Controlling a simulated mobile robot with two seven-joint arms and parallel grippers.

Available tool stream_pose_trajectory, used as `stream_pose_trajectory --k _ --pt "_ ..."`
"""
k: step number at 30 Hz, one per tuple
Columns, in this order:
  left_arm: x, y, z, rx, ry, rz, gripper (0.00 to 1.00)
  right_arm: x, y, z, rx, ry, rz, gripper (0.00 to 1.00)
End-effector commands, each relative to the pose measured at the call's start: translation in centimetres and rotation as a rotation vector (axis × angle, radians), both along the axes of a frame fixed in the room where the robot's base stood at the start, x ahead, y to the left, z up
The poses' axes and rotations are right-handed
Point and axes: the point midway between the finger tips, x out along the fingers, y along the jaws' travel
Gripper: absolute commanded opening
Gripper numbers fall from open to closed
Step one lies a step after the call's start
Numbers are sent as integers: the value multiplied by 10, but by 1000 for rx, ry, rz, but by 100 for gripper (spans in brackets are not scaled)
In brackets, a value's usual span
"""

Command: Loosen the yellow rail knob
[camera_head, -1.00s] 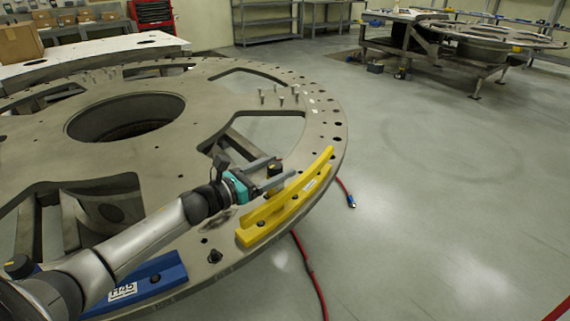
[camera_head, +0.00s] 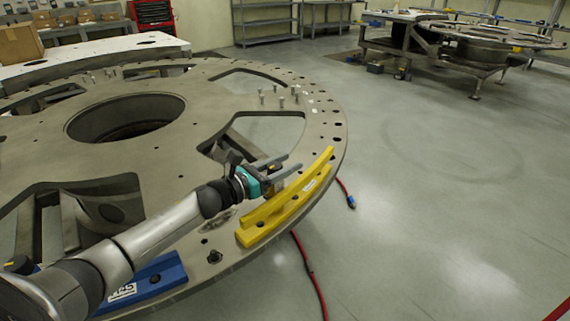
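The yellow rail (camera_head: 286,205) lies along the right rim of the large round turret plate (camera_head: 165,165). My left arm reaches in from the lower left, and its gripper (camera_head: 292,162) is over the inner side of the rail's middle. Its two grey fingers are apart, with a visible gap between them and nothing clearly held. The dark knob by the rail is now hidden by the fingers, so I cannot tell whether they touch it. My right gripper is not in view.
A blue rail (camera_head: 150,282) sits on the plate's near edge, below my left arm. Several upright pins (camera_head: 281,100) stand at the plate's far right. A red hose (camera_head: 309,268) runs on the floor beside the plate.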

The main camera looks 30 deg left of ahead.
Motion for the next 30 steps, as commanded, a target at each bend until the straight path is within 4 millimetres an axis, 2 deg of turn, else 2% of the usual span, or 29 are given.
stream_pose_trajectory --k 2,12,23,30 --pt "0 0 0 0 0 0 38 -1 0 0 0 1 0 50" --pt "0 0 0 0 0 0 0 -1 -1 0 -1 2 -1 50" --pt "0 0 0 -2 1 29 0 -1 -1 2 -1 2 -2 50" --pt "1 3 0 -5 1 155 0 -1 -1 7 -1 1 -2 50"
